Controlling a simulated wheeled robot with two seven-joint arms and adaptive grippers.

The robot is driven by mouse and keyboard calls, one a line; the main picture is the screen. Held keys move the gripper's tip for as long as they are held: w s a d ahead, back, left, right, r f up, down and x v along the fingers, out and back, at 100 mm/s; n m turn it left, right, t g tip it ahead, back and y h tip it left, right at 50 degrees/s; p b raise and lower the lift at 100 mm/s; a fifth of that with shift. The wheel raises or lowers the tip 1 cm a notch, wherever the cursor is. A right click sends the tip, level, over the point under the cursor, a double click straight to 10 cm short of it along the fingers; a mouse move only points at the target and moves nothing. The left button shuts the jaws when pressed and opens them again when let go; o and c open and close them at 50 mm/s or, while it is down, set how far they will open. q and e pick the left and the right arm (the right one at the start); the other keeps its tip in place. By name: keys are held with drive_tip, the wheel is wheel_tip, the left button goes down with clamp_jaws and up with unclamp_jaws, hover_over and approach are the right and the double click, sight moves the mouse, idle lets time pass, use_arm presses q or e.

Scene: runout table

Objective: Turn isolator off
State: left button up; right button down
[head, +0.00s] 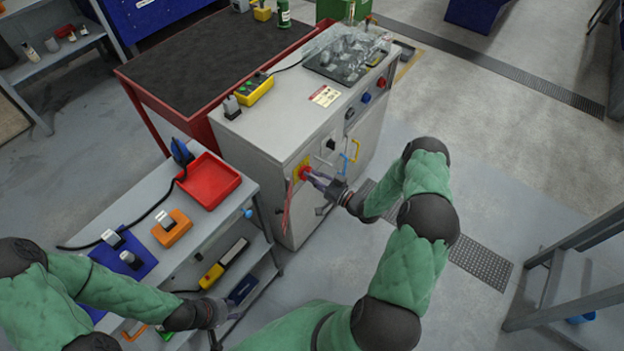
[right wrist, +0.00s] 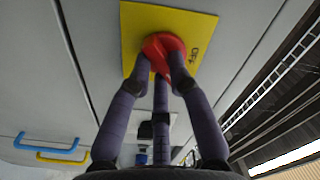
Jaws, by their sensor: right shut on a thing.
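The isolator is a red rotary knob (right wrist: 158,42) on a square yellow plate (right wrist: 201,32) on the grey cabinet's side. In the head view, the yellow plate (head: 297,164) shows near the cabinet's upper front corner. My right gripper (head: 311,174) reaches it from the right. In the right wrist view, the fingers of my right gripper (right wrist: 162,80) are closed around the knob, covering its lower part.
The grey cabinet (head: 262,127) has blue and yellow handles (head: 356,150) near the isolator. Red tags or straps (head: 286,208) hang below it. The shelf unit (head: 213,217) at left holds a red tray (head: 210,183).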

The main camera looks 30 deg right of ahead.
drive_tip(key=shift+n+b, duration=2)
drive_tip(key=shift+n, duration=2.9)
drive_tip(key=c, duration=1.1)
unclamp_jaws()
drive_tip(key=shift+d+r, duration=0.1)
drive_tip(key=shift+c, duration=0.2)
drive_tip(key=shift+s, duration=0.1)
drive_tip(key=v, duration=1.1)
drive_tip(key=shift+s+d, duration=0.15)
drive_tip(key=shift+s, duration=0.2)
